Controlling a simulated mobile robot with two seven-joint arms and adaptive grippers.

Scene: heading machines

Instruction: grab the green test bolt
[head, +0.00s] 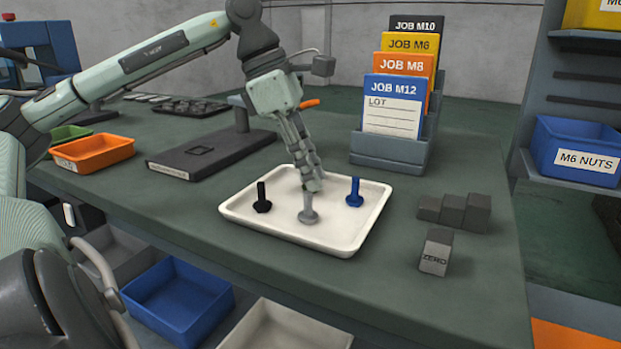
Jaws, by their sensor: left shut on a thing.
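A white tray (236,212) lies on the dark green bench. My left gripper (314,184) points down over it and is shut on a grey bolt (308,216). The bolt's round head is at the bottom, at or just above the tray floor; I cannot tell which. Its shank is mostly hidden by the fingers. A black bolt (262,198) stands head down to the left in the tray. A blue bolt (354,193) stands head down to the right. I see no green bolt. My right gripper is not in view.
A rack of job cards (390,150) stands behind the tray. Dark stepped blocks (456,213) and a block marked ZERO (436,253) are to the right. A dark flat case (208,155) and an orange bin (95,152) are to the left. A blue bin (178,300) sits below the bench's front edge.

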